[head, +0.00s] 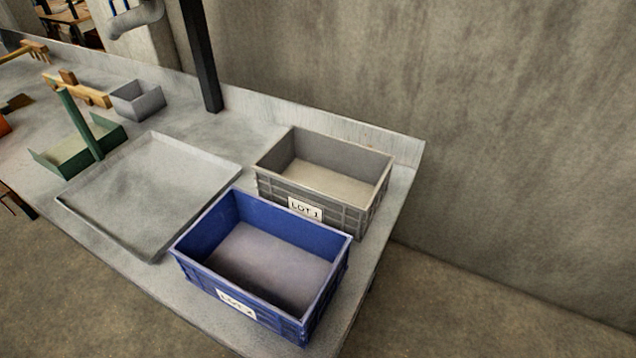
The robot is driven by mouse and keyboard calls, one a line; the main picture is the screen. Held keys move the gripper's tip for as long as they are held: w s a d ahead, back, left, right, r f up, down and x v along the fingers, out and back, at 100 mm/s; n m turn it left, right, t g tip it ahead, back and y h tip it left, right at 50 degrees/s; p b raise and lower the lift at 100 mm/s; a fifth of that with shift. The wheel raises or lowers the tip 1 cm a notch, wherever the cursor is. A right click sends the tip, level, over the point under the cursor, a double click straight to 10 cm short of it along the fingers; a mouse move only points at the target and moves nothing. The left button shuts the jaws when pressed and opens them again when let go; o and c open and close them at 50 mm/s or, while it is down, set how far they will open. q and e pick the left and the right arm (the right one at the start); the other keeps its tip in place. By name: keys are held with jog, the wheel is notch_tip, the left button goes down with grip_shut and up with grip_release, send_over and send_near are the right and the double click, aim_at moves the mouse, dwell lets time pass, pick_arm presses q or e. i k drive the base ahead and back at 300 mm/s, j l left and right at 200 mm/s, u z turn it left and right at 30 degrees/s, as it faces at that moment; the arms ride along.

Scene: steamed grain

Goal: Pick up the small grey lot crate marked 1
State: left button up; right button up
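The grey lot crate (336,207) stands upright near the right end of the grey bench, close to the low back ledge. Its front wall carries a white label (305,209) reading LOT 1. It looks empty inside. A blue crate (330,292) labelled LOT 2 stands in front of it, nearer the bench's front edge, and hides a little of the grey crate's lower front. Neither of my grippers shows in the head view.
A shallow grey tray (64,203) lies left of the crates. Beyond it are a green dustpan-like tool (60,163), a small grey bin (153,102) and wooden pieces (88,94). A black post (201,60) rises behind the tray. Floor right of the bench is clear.

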aim_at(341, 185)
jog(key=l+u, duration=0.3)
jog(key=l, duration=0.15)
jog(key=l+u, duration=0.35)
jog(key=k+l+u, duration=0.15)
jog(key=l+u, duration=0.15)
jog(key=l, duration=0.2)
jog(key=k+l+u, duration=0.1)
jog(key=l+u, duration=0.25)
jog(key=l, duration=0.1)
